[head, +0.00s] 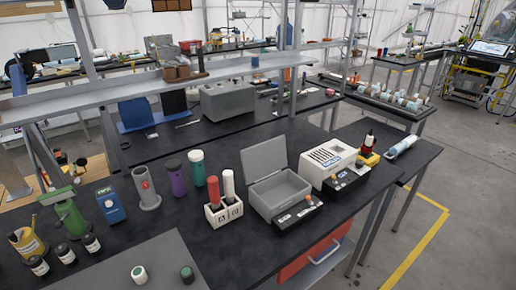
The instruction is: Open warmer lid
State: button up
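A grey box that looks like the warmer (283,205) stands on the black bench, right of centre in the head view. Its grey lid (264,158) stands raised at the back, tilted up, and the inside of the box shows empty. A small black control panel (298,217) with an orange knob sits at its front. My gripper is not in view, so its place relative to the lid and its opening cannot be seen.
A white slotted device (328,162) stands close to the box's right. A white rack (223,211) with red and white tubes stands to its left. The bench front (240,255) is mostly clear.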

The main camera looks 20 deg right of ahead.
aim_at(260, 162)
jog(key=i+j+u, duration=0.4)
jog(key=i+u, duration=0.45)
jog(key=k+j, duration=0.05)
